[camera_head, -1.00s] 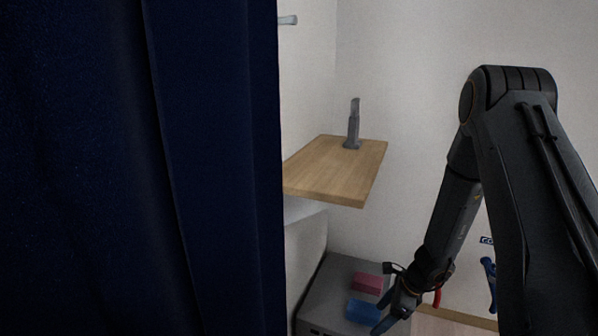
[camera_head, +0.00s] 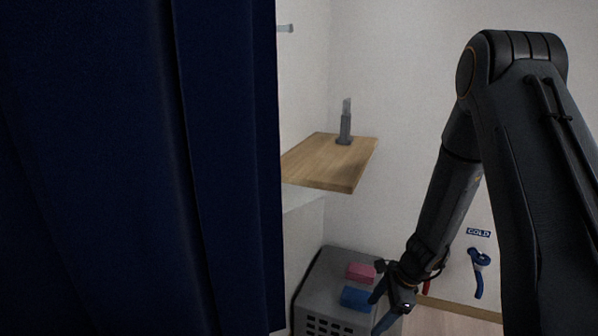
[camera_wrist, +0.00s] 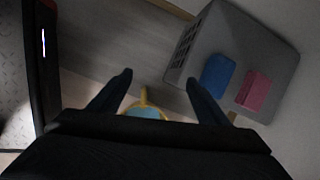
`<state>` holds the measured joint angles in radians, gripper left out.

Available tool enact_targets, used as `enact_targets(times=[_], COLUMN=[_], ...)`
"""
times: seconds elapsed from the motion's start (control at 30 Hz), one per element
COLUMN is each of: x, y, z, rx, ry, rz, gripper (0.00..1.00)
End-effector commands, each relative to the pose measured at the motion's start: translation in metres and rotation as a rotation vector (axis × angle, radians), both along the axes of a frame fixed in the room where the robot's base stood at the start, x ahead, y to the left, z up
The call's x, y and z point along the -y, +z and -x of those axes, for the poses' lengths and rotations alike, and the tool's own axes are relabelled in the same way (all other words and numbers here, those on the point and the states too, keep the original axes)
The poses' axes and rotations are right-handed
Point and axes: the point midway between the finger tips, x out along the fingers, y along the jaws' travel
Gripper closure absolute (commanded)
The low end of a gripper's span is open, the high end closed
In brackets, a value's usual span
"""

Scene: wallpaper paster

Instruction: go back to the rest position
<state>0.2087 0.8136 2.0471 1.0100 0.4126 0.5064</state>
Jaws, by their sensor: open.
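My gripper (camera_head: 384,308) hangs low at the right of the grey box in the head view, pointing down. In the wrist view my gripper (camera_wrist: 160,78) has its two dark fingers spread apart, with nothing between the tips. A yellow-rimmed round thing with light blue inside (camera_wrist: 145,106) shows below and beyond the fingers, partly hidden by my gripper. My arm is bent, its elbow high at the right.
A grey box (camera_head: 318,275) with a slotted side carries a pink block (camera_head: 361,272) and a blue block (camera_head: 355,298). A wooden shelf (camera_head: 330,163) holds a grey upright tool (camera_head: 345,125). A dark blue curtain (camera_head: 140,170) covers the left. A blue-handled tool (camera_head: 478,270) hangs under a COLD sign (camera_head: 478,232).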

Motion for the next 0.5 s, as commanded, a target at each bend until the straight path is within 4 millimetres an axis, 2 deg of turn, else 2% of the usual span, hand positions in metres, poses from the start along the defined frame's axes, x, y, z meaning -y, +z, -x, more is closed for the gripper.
enact_targets(times=[0.27, 0.5], x=[-0.010, -0.020], y=[0.058, 0.129], z=[0.022, 0.064], rx=[0.085, 0.200], ry=[0.316, 0.785], rz=[0.093, 0.239], gripper=[0.30, 0.30])
